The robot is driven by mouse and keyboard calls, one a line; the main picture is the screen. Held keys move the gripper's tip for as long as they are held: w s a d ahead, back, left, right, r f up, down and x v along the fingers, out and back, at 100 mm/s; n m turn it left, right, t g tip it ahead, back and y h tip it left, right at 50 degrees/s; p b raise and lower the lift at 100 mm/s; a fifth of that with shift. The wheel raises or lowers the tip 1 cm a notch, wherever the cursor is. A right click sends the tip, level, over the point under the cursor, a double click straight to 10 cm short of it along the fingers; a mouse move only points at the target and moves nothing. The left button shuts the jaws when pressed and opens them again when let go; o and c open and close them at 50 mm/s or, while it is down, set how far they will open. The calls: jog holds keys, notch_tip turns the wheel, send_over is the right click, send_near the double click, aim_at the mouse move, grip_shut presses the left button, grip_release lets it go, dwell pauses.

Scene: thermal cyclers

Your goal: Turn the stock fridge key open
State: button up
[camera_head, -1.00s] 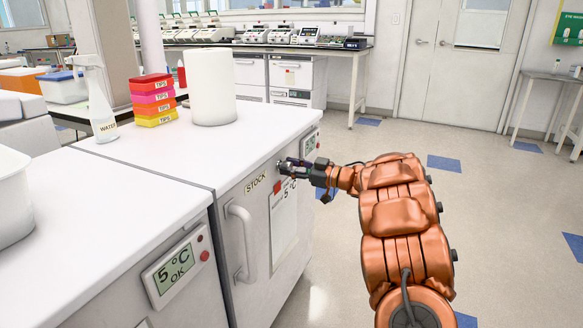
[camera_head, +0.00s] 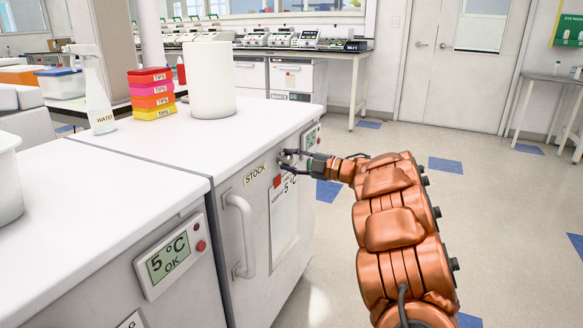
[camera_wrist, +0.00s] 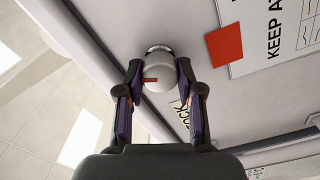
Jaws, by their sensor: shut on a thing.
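The stock fridge (camera_head: 255,230) is the white unit with the "STOCK" label (camera_head: 255,175) on its front. Its key (camera_wrist: 158,78) shows in the wrist view as a round pale knob with a small red mark, set in a metal collar (camera_wrist: 160,49) on the door. My gripper (camera_head: 288,159) is at the upper part of the fridge door, right of the label. In the wrist view my gripper (camera_wrist: 159,80) has one finger on each side of the knob and is shut on it. In the head view the fingers mostly hide the key.
The fridge's vertical handle (camera_head: 240,237) is left of my gripper. A sheet with a red tab (camera_head: 277,181) hangs below it. Tip boxes (camera_head: 152,94), a bottle (camera_head: 98,100) and a white cylinder (camera_head: 212,80) stand on top. The floor at right is clear.

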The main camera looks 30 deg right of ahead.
jog(key=n+b, duration=0.2)
jog(key=n, duration=0.1)
jog(key=shift+f+n+b, duration=0.15)
jog(key=shift+n+b, duration=0.15)
jog(key=shift+b, duration=0.1)
jog(key=shift+n+b, duration=0.4)
jog(key=shift+n, duration=0.1)
jog(key=o, duration=1.2)
jog(key=shift+c, duration=0.2)
jog(key=shift+s, duration=0.1)
jog(key=v, duration=1.2)
